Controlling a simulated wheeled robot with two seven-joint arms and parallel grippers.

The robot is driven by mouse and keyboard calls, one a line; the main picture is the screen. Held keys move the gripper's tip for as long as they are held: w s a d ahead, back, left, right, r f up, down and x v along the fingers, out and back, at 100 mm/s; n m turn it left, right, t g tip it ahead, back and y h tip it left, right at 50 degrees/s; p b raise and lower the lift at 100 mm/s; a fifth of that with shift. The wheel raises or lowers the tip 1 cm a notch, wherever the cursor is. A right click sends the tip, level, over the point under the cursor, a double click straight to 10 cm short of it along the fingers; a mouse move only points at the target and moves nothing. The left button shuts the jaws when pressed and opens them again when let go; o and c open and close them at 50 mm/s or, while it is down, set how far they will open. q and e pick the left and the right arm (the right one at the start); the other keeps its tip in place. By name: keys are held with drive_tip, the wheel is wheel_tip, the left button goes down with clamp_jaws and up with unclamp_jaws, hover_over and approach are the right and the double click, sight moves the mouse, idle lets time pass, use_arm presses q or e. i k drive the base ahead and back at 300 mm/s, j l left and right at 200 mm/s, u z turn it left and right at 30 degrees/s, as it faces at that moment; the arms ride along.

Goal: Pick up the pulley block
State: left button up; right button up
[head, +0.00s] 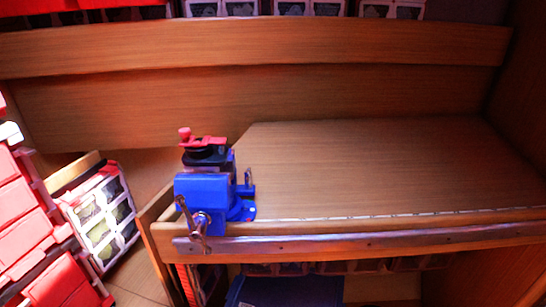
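No pulley block can be made out for certain. A blue vise (205,192) with a metal handle is fixed at the left front corner of the wooden workbench (380,165). A black and red object (205,150) sits just behind or on top of the vise; I cannot tell whether it is a separate thing. Neither of my grippers is in view.
Red drawers (25,215) and a white-framed organizer (100,220) stand at the left. A wooden shelf (260,50) with several bins runs along the back. A blue box (285,290) sits under the bench. The bench top is otherwise clear.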

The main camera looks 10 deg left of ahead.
sight(213, 164)
drive_tip(key=l+u, duration=0.2)
drive_tip(key=u, duration=0.2)
drive_tip(key=i+l+u, duration=0.1)
drive_tip(key=l+u, duration=0.15)
drive_tip(key=u, duration=0.15)
drive_tip(key=l+u, duration=0.2)
drive_tip(key=u, duration=0.2)
